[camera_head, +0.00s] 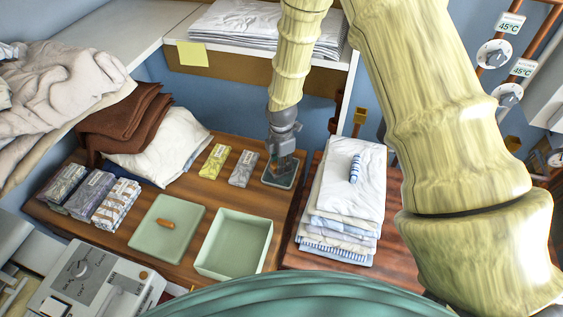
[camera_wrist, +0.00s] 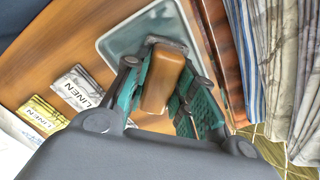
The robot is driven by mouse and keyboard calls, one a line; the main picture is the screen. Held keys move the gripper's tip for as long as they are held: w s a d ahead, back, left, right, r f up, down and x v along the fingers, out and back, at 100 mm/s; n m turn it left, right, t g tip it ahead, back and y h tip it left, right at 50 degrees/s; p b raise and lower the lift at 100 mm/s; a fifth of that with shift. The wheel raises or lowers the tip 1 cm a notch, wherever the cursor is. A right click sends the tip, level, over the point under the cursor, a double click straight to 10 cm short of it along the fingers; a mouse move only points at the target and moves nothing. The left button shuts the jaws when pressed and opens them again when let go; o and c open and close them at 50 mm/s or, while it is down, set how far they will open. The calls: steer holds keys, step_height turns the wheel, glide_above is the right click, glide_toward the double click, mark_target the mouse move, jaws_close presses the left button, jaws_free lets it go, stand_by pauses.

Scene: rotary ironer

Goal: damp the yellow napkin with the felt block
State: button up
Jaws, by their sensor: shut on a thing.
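My gripper (camera_head: 282,160) points down over a small dark-rimmed tray (camera_head: 279,184) at the back right of the wooden table. In the wrist view its teal fingers (camera_wrist: 165,62) are shut on the felt block's brown wooden handle (camera_wrist: 161,82). The block's grey pad (camera_wrist: 167,42) shows just past the handle, over the tray (camera_wrist: 122,42); I cannot tell whether it touches the tray bottom. The yellow napkin (camera_head: 215,161) lies folded with a pale label, left of the tray. It also shows in the wrist view (camera_wrist: 38,115), beyond a grey napkin.
The grey napkin (camera_head: 243,169) lies between the yellow napkin and the tray. An open green box (camera_head: 234,270) and its green lid (camera_head: 146,237) stand in front. A linen stack (camera_head: 345,200) stands right of the tray. Patterned bundles (camera_head: 115,205) lie left.

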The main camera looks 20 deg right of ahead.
steer(key=shift+r+p, duration=2.1)
steer(key=shift+r, duration=1.3)
